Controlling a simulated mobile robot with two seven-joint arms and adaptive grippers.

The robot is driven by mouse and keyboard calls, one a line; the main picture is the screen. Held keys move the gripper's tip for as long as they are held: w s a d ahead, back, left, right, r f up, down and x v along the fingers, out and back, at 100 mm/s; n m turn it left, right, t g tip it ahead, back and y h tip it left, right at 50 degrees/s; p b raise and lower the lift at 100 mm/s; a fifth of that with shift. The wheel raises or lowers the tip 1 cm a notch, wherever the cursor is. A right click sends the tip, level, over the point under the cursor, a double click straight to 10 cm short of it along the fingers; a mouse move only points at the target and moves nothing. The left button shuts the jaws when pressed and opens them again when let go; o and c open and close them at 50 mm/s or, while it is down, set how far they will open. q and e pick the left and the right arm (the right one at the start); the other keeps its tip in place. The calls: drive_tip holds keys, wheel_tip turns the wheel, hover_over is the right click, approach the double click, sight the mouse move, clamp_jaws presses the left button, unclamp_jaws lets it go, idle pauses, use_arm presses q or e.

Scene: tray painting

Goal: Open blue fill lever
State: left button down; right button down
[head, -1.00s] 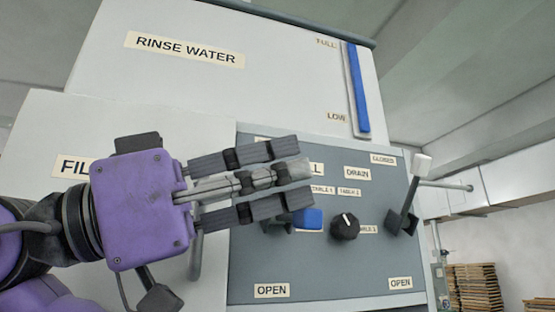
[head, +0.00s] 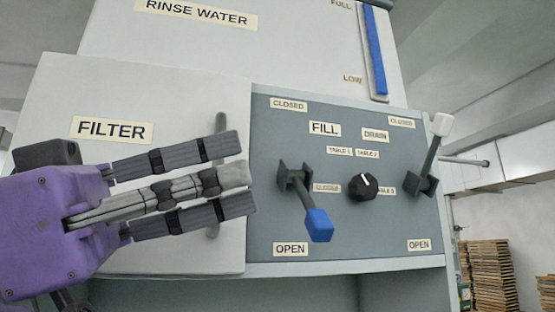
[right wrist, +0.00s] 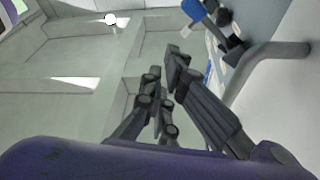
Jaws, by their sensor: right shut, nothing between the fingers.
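The fill lever has a blue handle (head: 319,225) and a dark bracket on the grey panel, under the FILL label (head: 325,129). It slants down, with the blue end just above and right of the OPEN label (head: 290,249). My right gripper (head: 240,173), on a purple wrist, is shut and empty. Its fingertips are left of the lever, apart from it, in front of the filter door's handle. In the right wrist view the gripper (right wrist: 165,72) shows low, with the blue handle (right wrist: 193,9) at the top. My left gripper is not in view.
The drain lever (head: 442,125) has a white tip and points up near its CLOSED label. A black knob (head: 363,187) sits between the levers. The grey bar handle (head: 218,170) of the filter door (head: 75,90) stands out behind my fingers.

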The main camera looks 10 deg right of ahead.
drive_tip(key=v, duration=0.4)
idle(0.6)
